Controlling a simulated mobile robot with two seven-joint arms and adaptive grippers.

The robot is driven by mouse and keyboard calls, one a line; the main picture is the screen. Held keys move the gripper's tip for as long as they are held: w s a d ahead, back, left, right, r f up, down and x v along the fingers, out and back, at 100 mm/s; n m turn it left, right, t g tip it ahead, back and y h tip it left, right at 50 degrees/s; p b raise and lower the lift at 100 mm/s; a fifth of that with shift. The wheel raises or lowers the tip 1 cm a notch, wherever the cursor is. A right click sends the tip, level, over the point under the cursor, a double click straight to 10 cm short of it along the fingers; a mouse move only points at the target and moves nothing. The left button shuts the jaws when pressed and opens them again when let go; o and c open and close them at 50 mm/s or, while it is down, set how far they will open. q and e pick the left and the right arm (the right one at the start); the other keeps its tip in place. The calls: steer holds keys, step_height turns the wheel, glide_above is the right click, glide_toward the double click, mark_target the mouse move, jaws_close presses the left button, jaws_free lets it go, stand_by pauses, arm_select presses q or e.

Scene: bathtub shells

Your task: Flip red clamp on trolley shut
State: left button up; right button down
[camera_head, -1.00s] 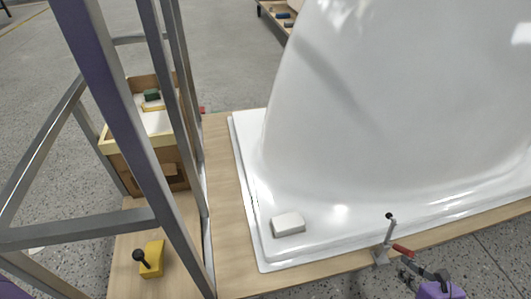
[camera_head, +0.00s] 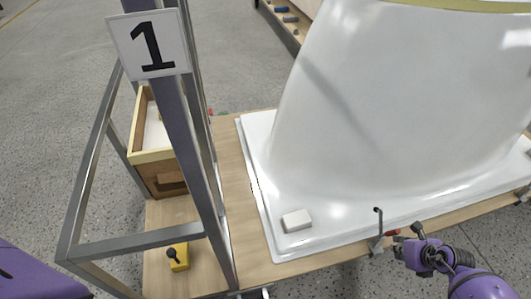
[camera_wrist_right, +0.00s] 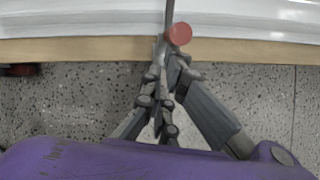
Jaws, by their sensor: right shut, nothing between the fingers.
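The red-handled clamp (camera_head: 392,233) is fixed at the front edge of the wooden trolley (camera_head: 340,268), beside the white shell's rim. Its grey metal arm (camera_head: 379,222) stands upright, and the red handle points right toward my gripper. My right gripper (camera_head: 401,245) is shut and empty, close to the handle's end. In the wrist view the round red handle end (camera_wrist_right: 179,33) is just beyond the closed fingertips (camera_wrist_right: 168,58). I cannot tell whether they touch. My left gripper is out of view.
The white bathtub shell (camera_head: 390,120) covers most of the trolley. A white block (camera_head: 296,220) lies on its rim. A grey metal frame with a "1" sign (camera_head: 150,45) stands left, near a wooden box (camera_head: 152,160) and a yellow block (camera_head: 178,257). Open floor lies in front.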

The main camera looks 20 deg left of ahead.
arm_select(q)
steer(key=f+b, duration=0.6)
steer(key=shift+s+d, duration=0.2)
arm_select(e)
steer(key=w+a+r+g+h, duration=0.3)
steer(key=w+a+g, duration=0.1)
steer(key=w+a, duration=0.2)
steer(key=shift+w+g+h, duration=0.4)
steer(key=shift+w, duration=0.45)
steer(key=shift+w+a+r, duration=0.1)
steer(key=shift+a+r, duration=0.05)
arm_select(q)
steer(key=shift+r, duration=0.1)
